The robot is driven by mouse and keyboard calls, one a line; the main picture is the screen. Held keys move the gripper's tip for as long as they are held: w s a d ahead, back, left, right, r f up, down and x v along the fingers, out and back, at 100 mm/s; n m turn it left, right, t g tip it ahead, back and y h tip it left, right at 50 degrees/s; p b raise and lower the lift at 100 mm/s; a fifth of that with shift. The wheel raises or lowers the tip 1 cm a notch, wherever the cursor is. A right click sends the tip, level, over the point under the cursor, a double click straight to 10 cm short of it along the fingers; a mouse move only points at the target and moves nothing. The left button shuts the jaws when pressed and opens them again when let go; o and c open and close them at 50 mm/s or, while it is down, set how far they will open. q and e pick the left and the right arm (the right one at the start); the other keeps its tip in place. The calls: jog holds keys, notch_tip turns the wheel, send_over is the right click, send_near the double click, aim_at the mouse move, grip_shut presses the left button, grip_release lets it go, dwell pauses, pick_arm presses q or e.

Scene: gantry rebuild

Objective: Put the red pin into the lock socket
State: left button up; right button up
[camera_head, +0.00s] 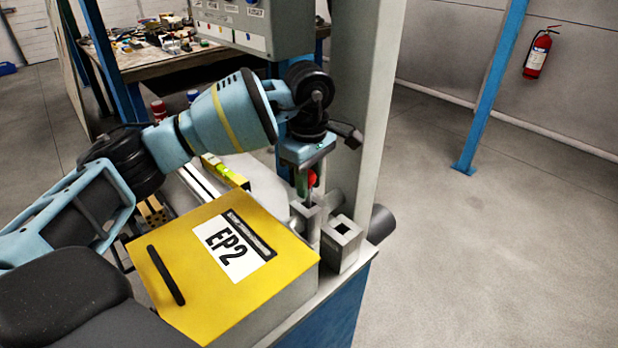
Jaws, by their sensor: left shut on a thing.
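The red pin (312,179) shows as a small red knob with a dark shaft below it. My left gripper (306,175) points down and is shut on the pin, its body hiding part of it. The shaft stands roughly upright over a grey block (303,219); I cannot tell whether its tip is inside. A second grey block with a square hole in its top (342,243) stands just to the right. I cannot tell which block is the lock socket. My right gripper is not in view.
A yellow-topped box marked EP2 (190,265) stands close in front of the blocks. A pale column (372,110) rises behind them, with a grey control box (290,25) beside it. A cluttered workbench (150,60) is at the back left. The floor at the right is clear.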

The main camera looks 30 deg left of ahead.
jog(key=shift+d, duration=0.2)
pick_arm(q)
jog(key=shift+f, duration=0.1)
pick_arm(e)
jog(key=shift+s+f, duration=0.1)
pick_arm(q)
jog(key=shift+f, duration=0.35)
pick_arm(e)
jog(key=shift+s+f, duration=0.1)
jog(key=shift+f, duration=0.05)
pick_arm(q)
jog(key=shift+f, duration=0.5)
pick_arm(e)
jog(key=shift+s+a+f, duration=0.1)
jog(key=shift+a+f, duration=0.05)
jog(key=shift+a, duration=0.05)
pick_arm(q)
jog(key=o, duration=1.1)
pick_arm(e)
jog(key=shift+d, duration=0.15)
pick_arm(q)
jog(key=shift+o, duration=0.4)
